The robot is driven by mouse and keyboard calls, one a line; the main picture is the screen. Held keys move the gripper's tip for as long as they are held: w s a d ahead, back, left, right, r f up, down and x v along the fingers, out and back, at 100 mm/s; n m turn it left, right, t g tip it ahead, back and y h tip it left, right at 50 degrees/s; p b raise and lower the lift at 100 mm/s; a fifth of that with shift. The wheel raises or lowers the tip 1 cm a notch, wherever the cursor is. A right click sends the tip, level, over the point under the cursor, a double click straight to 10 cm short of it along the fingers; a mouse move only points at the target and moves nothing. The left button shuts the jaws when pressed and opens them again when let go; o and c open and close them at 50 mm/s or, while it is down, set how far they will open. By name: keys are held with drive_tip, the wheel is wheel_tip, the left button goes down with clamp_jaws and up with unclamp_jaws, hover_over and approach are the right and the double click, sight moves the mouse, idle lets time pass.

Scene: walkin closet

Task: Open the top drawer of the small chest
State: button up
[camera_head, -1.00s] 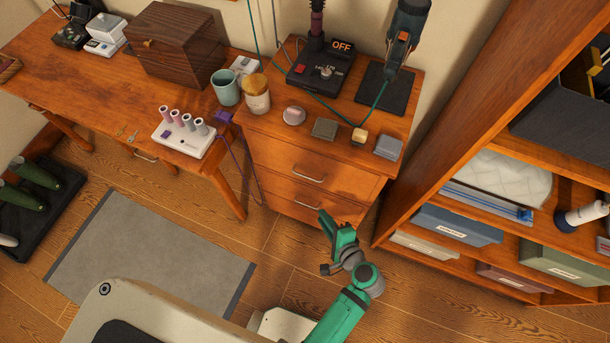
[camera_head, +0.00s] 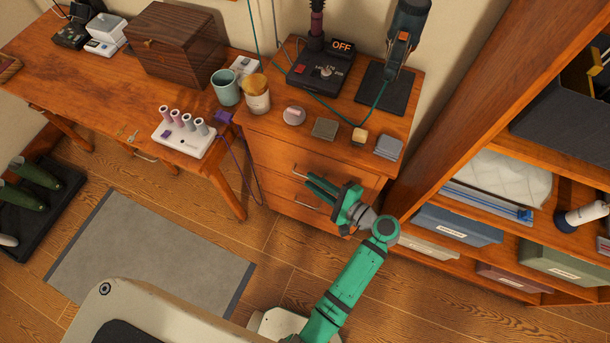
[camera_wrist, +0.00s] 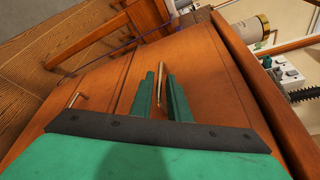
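The small chest (camera_head: 262,138) stands right of the desk. Its top drawer (camera_head: 345,180) is closed flush, with a metal bar handle (camera_head: 299,172) on its front. My green gripper (camera_head: 309,181) is in front of the top drawer with its fingertips close to the handle. In the wrist view, my gripper (camera_wrist: 161,75) is open, and the top drawer handle (camera_wrist: 161,88) lies between its two fingers. I cannot tell whether either finger touches it. The lower drawer handle (camera_wrist: 76,99) shows to the left there; my gripper partly hides the lower drawer in the head view.
The chest top holds a jar (camera_head: 257,98), small boxes and a device marked OFF (camera_head: 320,72). A purple cable (camera_head: 243,165) hangs at the chest's left. An open shelf unit (camera_head: 440,140) stands close on the right. The floor before the chest is clear.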

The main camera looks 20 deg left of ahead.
drive_tip(key=shift+x, duration=2.1)
clamp_jaws()
